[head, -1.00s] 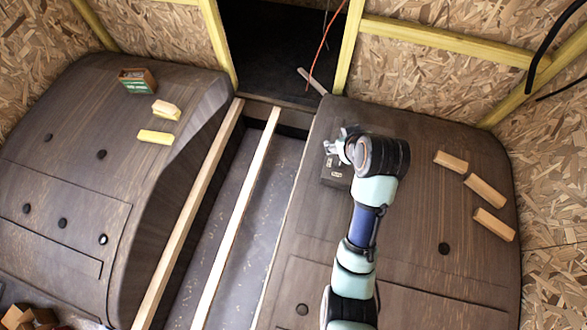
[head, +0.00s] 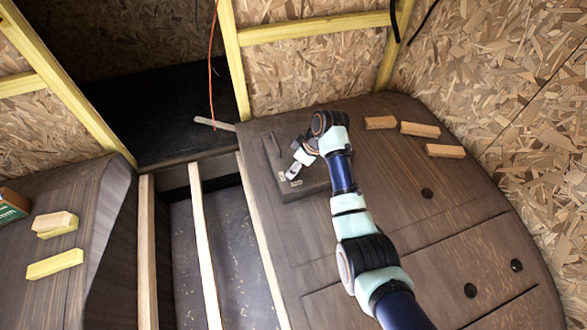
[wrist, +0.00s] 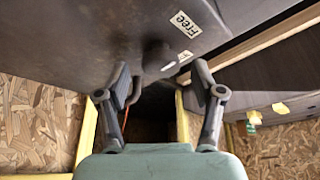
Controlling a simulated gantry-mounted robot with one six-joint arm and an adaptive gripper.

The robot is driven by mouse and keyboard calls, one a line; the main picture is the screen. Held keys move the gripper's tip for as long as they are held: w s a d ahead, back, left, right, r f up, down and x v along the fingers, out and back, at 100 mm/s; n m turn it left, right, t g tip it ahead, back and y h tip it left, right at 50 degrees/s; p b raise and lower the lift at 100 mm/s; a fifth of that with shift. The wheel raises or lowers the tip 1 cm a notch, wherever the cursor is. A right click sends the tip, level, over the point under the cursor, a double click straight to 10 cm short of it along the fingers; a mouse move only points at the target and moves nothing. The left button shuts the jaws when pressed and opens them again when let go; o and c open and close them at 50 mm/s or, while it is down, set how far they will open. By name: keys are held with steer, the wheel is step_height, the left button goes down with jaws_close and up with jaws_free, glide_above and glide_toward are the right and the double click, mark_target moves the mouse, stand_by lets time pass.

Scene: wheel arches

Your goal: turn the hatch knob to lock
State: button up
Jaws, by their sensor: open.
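A dark hatch box (head: 312,190) sits on the right wheel arch, with small pale labels on its near-left face. My gripper (head: 293,172) is at the box's left side, tilted down and left, close to the labels. In the wrist view my gripper (wrist: 160,78) has its two fingers spread wide with nothing between them. Beyond the fingertips is a dark grey face with a white "Free" label (wrist: 187,23) and a second, partly seen label. A blurred dark rounded shape (wrist: 157,55) on that face may be the knob; its turn position cannot be told.
Several wooden blocks (head: 420,129) lie on the right arch behind the arm. More blocks (head: 55,263) lie on the left arch. Wooden rails (head: 205,245) run along the channel between the arches. An orange cord (head: 212,75) hangs at the dark opening.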

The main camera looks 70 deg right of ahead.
steer(key=shift+w+f, duration=0.25)
steer(key=shift+f, duration=0.3)
steer(key=c, duration=1.1)
steer(key=shift+r, duration=0.1)
